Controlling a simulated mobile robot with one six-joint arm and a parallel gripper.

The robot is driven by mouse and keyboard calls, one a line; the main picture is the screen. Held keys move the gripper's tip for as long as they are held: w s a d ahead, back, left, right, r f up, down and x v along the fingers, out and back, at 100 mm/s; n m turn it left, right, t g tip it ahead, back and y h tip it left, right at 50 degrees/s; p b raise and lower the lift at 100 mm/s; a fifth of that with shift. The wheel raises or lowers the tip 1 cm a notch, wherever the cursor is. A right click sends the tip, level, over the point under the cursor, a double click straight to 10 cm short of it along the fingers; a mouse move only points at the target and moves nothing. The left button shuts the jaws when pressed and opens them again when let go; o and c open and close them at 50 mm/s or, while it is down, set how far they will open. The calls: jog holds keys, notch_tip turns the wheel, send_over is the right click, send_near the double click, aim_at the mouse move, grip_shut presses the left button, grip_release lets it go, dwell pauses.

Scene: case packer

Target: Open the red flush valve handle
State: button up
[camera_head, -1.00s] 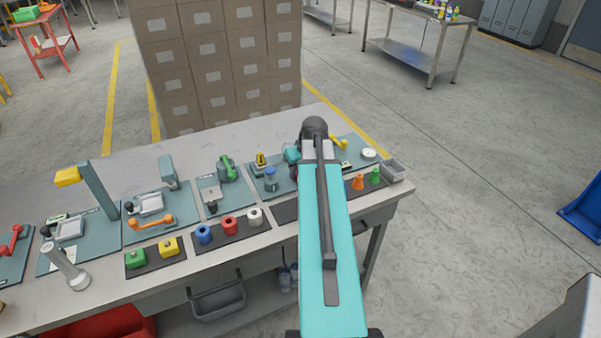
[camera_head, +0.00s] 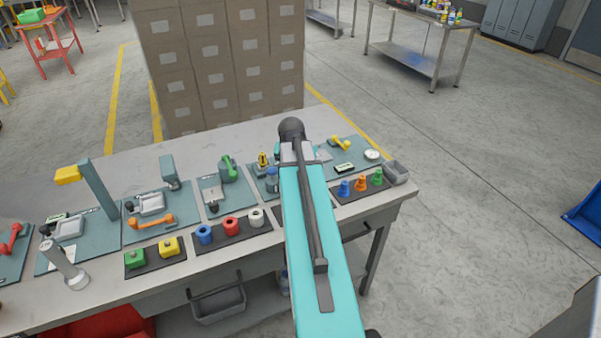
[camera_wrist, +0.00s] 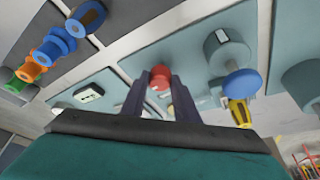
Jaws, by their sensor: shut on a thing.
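In the wrist view, my gripper (camera_wrist: 159,74) reaches over a teal panel (camera_wrist: 155,55), with its two dark fingers on either side of a red rounded part, the red handle (camera_wrist: 160,79). The fingers are shut on it. Its lower portion and stem are hidden by the fingers and my wrist, so its turn angle cannot be told. In the head view my teal arm covers the gripper and this handle.
A blue-topped part (camera_head: 272,176) and a yellow part (camera_head: 262,160) stand left of my arm. To the right are a yellow handle (camera_head: 341,142), a white gauge (camera_head: 371,155), a grey bin (camera_head: 395,172) and colored spools (camera_head: 361,183). Stacked cartons (camera_head: 220,60) rise behind the bench.

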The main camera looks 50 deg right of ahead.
jog(key=shift+d+m+g, duration=0.1)
jog(key=shift+m+g, duration=0.2)
jog(key=shift+m, duration=0.4)
jog(key=o, duration=1.1)
jog(key=shift+c, duration=0.2)
jog(key=shift+r, duration=0.1)
jog(key=shift+b+v, duration=0.55)
jog(key=shift+v, duration=1.05)
jog(key=b+v, duration=0.1)
jog(key=v, duration=0.9)
jog(key=shift+a+b, duration=0.25)
jog(key=shift+b, duration=0.1)
jog(key=shift+r, duration=0.15)
